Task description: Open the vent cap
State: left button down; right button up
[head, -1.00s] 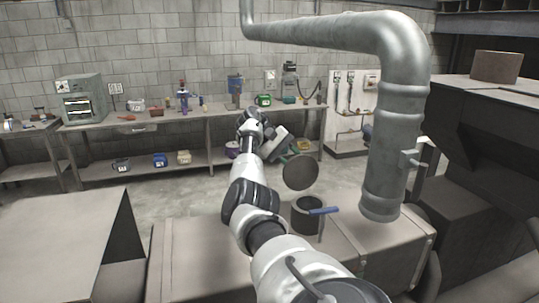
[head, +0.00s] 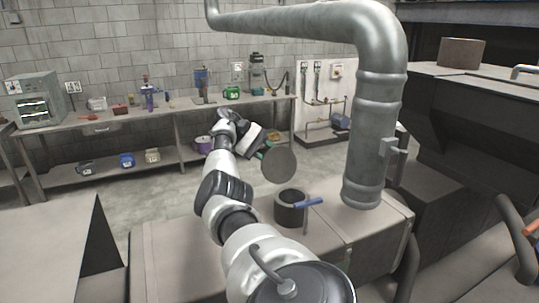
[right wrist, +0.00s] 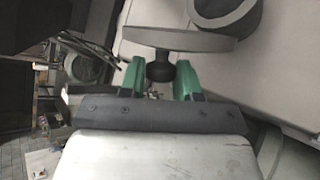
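The vent cap (head: 279,164) is a round grey disc. It stands tilted up above and apart from the mouth of a short dark vent pipe (head: 289,212), so the opening shows. In the head view the cap partly hides this gripper. My left gripper is not in view.
A thick metal duct (head: 375,130) comes down right of the vent pipe. The vent pipe stands on a low grey box-like unit (head: 165,250). A workbench (head: 110,123) with tools and small containers lines the back wall. Open floor lies between.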

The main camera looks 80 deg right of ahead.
aim_at(285, 152)
jog(key=shift+o, duration=0.3)
jog(key=shift+r, duration=0.25)
notch_tip(285, 152, up, 4)
jog(key=shift+f+b, duration=0.25)
jog(key=shift+b, duration=0.3)
jog(key=shift+s+a+r+b, duration=0.45)
jog(key=shift+s+r+b, duration=0.1)
jog(key=shift+b, duration=0.1)
jog(key=s+a+r+b, duration=0.1)
jog(key=s+r+b, duration=0.3)
jog(key=s, duration=0.6)
jog(key=shift+s+a+r, duration=0.2)
jog(key=shift+a+r, duration=0.15)
jog(key=shift+r, duration=0.55)
jog(key=shift+w+a, duration=0.1)
jog(key=shift+w, duration=0.05)
